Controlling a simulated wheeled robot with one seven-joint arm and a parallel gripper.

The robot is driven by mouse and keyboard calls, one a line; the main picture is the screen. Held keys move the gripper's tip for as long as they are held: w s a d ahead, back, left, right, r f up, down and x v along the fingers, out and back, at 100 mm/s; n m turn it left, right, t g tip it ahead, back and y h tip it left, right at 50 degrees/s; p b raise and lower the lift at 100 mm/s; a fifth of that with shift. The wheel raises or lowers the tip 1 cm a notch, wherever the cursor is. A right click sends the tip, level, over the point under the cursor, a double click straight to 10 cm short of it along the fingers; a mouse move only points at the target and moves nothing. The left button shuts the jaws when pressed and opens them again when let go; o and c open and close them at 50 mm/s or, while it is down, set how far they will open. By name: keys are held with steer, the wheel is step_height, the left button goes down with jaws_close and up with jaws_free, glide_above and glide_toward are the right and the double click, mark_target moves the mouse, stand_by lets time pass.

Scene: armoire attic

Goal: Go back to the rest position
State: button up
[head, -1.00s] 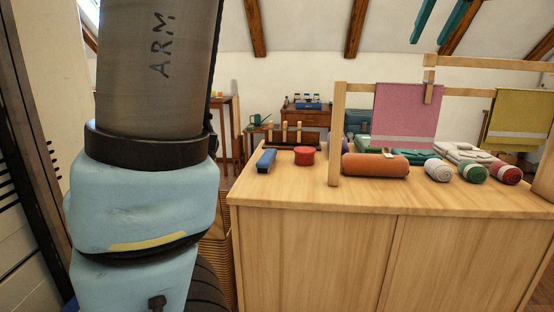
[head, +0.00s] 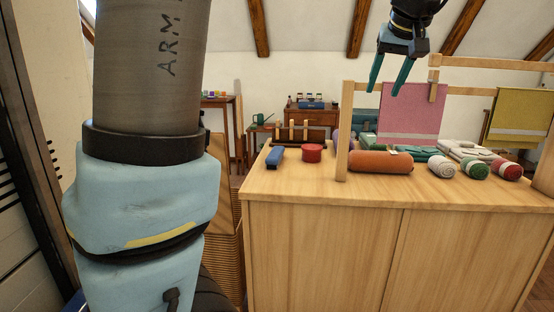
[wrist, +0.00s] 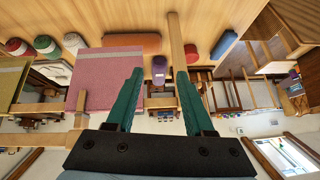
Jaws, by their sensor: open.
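My gripper (head: 388,78) shows at the upper right of the head view, with its two teal fingers pointing down. It is open and empty, in the air in front of the pink towel (head: 412,118) that hangs on a wooden rack. In the wrist view the gripper's fingers (wrist: 160,100) are spread apart with nothing between them. The pink towel (wrist: 108,75) is left of them there. My large grey and blue arm link fills the left of the head view.
A yellow towel (head: 518,113) hangs at the right.

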steer(key=w+a+f+g, duration=0.2)
steer(key=a+f, duration=0.8)
steer(key=f, duration=0.1)
steer(key=s+a+f+n+g, duration=0.1)
steer(key=s+a+f+g, duration=0.1)
steer(key=s+a+f, duration=0.6)
steer(key=s+a+f+g, duration=0.2)
steer(key=s+a+f, duration=0.2)
steer(key=a+f, duration=0.75)
step_height(320, 180, up, 15)
steer(key=p, duration=1.3)
steer(key=shift+w+t+p, duration=0.2)
steer(key=shift+t+p, duration=0.1)
